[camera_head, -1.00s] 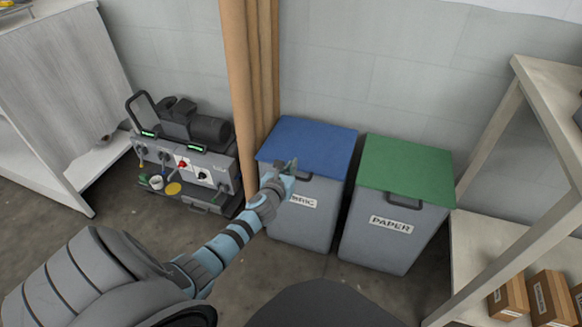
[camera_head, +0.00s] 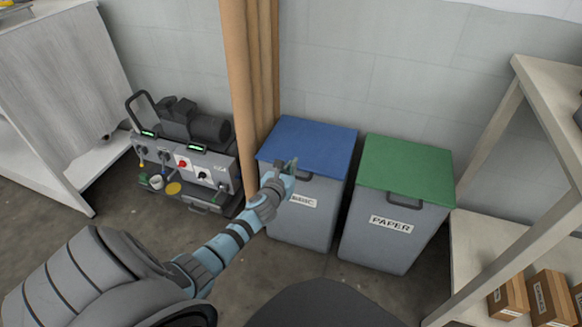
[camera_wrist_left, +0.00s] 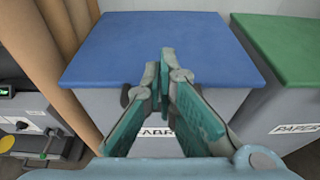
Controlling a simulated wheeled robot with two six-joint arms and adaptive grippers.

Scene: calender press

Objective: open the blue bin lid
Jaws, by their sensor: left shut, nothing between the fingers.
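The blue lid (camera_head: 310,143) lies flat and closed on a grey bin (camera_head: 311,226) with a partly hidden label and a dark front handle. My left gripper (camera_head: 291,165) is at the lid's front edge, over the handle area. In the left wrist view the blue lid (camera_wrist_left: 150,42) fills the upper middle, and my left gripper (camera_wrist_left: 167,58) is shut and empty, its tips overlapping the lid's front edge. The fingers hide most of the handle and part of the label. I cannot tell whether the tips touch the lid. My right gripper is not in view.
A second bin with a green lid (camera_head: 405,168), labelled PAPER, stands close on the right. Tall tan rolls (camera_head: 257,90) and a compressor-like machine (camera_head: 187,150) stand to the left. A shelf (camera_head: 520,190) with cardboard boxes is at the right.

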